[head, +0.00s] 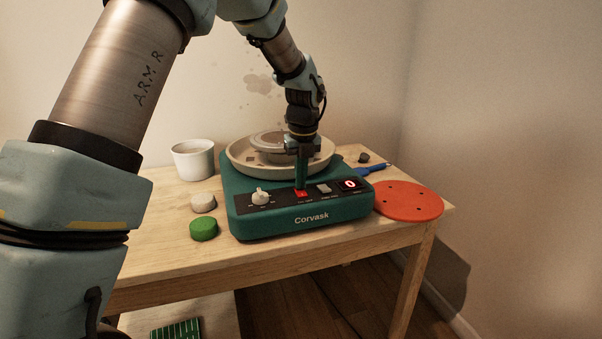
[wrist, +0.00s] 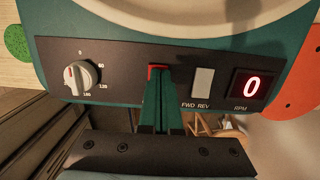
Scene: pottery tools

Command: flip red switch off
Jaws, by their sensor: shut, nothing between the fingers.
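The red switch (head: 301,194) sits on the dark front panel of a green pottery wheel marked Corvask (head: 270,222). In the wrist view the red switch (wrist: 157,72) shows just past my fingertips, partly hidden by them. My gripper (head: 301,184) is shut and empty, pointing down at the switch. In the wrist view the closed fingers (wrist: 159,84) reach the switch's near edge; I cannot tell for sure whether they touch it. The red RPM display (wrist: 249,85) reads 0.
A knob (wrist: 82,76) is left of the switch and a FWD/REV switch (wrist: 202,82) is right. A white cup (head: 193,161), green disc (head: 203,229), beige lump (head: 203,203), orange bat (head: 408,200) and blue-handled tool (head: 374,168) lie around the wheel on the wooden table (head: 170,250).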

